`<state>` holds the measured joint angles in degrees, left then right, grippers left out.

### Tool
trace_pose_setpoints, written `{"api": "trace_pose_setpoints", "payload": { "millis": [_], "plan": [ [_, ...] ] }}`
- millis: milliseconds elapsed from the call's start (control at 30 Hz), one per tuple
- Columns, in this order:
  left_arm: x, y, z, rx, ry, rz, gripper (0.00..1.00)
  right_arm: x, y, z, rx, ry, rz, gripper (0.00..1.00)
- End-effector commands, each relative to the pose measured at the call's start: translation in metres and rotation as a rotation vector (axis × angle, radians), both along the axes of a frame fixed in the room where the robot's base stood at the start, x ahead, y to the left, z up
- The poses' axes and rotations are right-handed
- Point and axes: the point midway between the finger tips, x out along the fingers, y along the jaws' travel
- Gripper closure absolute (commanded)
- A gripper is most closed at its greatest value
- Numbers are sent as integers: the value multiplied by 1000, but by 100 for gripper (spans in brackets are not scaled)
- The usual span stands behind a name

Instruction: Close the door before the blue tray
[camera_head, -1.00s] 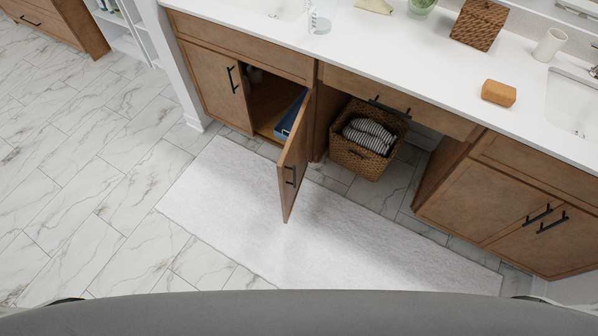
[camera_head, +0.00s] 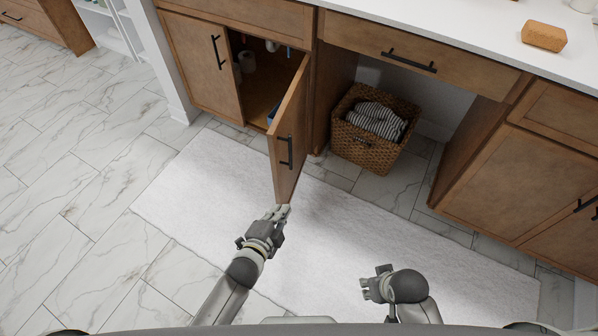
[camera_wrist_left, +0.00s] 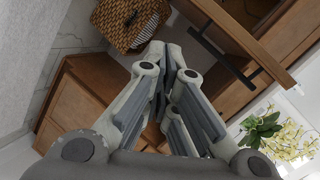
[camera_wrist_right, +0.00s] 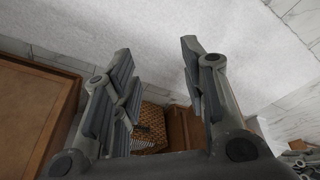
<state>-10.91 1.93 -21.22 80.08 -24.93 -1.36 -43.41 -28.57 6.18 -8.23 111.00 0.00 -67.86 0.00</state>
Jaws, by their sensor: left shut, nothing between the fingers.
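The brown cabinet door (camera_head: 288,135), with a black bar handle, stands swung open toward the rug in the head view. A small blue part of the tray (camera_head: 272,115) shows inside the cabinet beside the door; the rest is hidden by the door. My left gripper (camera_head: 280,211) is shut and empty at the lower free end of the door; whether it touches the door I cannot tell. Its shut fingers fill the middle of the left wrist view (camera_wrist_left: 172,75). My right gripper (camera_head: 368,284) is over the rug, away from the door. The right wrist view (camera_wrist_right: 155,65) shows its fingers apart and empty.
A wicker basket (camera_head: 353,150) with striped cloth stands in the open bay right of the door. The closed left door (camera_head: 203,65) adjoins the opening. A white rug (camera_head: 330,230) covers the floor in front. Marble floor (camera_head: 75,190) is clear on the left.

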Motion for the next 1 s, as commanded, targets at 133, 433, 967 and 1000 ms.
{"api": "trace_pose_setpoints", "payload": {
  "millis": [133,433,967,1000],
  "plan": [
    [25,-26,19,87,-220,-84,100,3,-1,2,1,-30,-4,60],
    [39,-51,72,211,-491,-154,100,-6,-3,34,2,-56,-8,60],
    [103,-84,78,223,-516,-158,100,-13,-4,44,2,-65,-10,60],
    [110,-87,79,223,-516,-159,100,-13,-4,42,2,-65,-10,60]
  ]
}}
